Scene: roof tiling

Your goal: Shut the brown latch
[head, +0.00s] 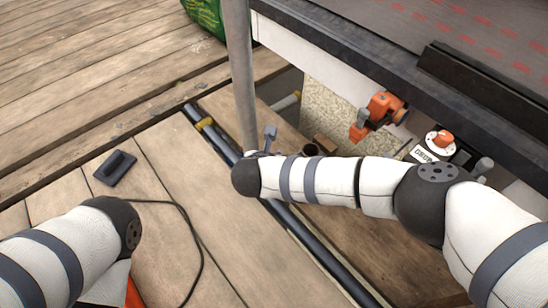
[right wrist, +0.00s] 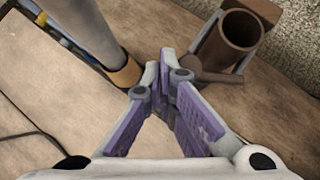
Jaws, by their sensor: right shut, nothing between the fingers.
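The brown latch (right wrist: 238,42) shows at the upper right of the right wrist view as a brown, round, open-topped tube in a bracket. A short brown arm (right wrist: 212,76) sticks out from its base towards my fingertips. In the head view a small brown piece (head: 323,143) beside the speckled panel seems to be part of it; my right arm covers the area below. My right gripper (right wrist: 163,68) is shut and empty, its tips just left of the brown arm; whether they touch it I cannot tell. My left gripper is out of view.
A grey pole (head: 240,70) stands left of the latch, with an orange-brown collar (right wrist: 126,74) at its foot. An orange fitting (head: 378,112) and a dial (head: 439,139) sit under the roof edge. A dark float (head: 115,168) and a cable lie on the planks.

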